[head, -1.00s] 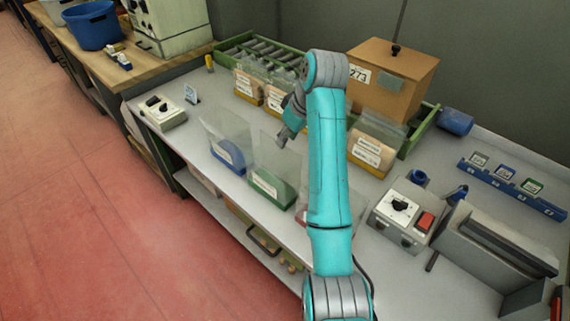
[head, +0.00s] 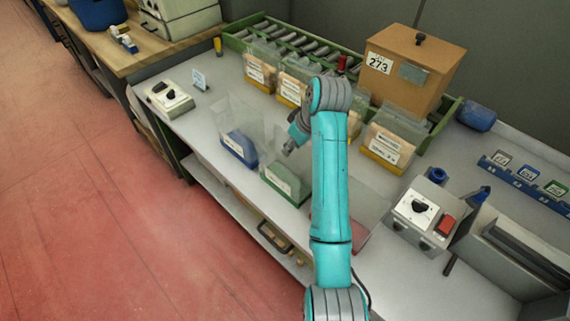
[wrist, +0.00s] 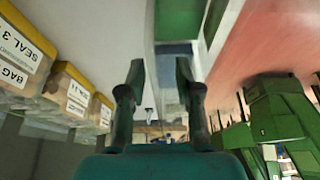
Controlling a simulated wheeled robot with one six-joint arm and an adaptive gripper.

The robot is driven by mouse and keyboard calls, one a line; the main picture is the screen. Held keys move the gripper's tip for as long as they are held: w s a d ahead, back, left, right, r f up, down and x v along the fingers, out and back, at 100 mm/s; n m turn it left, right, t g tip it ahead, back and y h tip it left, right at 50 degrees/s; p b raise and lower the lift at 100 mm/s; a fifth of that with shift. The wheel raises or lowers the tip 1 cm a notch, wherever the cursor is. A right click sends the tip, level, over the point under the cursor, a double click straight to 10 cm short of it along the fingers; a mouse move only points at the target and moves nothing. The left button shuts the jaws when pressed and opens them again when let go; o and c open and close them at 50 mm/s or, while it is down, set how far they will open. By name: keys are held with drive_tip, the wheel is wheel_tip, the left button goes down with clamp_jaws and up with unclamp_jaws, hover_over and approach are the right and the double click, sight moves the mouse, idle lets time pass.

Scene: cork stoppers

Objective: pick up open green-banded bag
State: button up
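The open green-banded bag (head: 286,182) stands on the grey bench in the head view. It is clear above, with a green band and a white label low down. My gripper (head: 291,146) is just above its upper part; I cannot tell whether they touch. In the wrist view my gripper (wrist: 160,70) has its two fingers apart, with no object clearly held between them. Green surfaces, likely of this bag, show beyond the fingertips. The blue-banded bag (head: 239,149) stands to the left. A red-banded bag (head: 362,236) is partly hidden behind my arm.
Filled yellow-banded bags (head: 388,147) stand along the green-framed roller rack (head: 238,44), with a brown box (head: 408,72) behind. A control box (head: 421,211) stands right of my arm, and a grey device (head: 168,98) at the left end. Bench around the bags is tight.

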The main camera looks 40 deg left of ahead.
drive_tip(key=shift+a+f, duration=0.15)
drive_tip(key=shift+f, duration=0.4)
drive_tip(key=shift+f, duration=0.25)
drive_tip(key=shift+c, duration=0.2)
clamp_jaws()
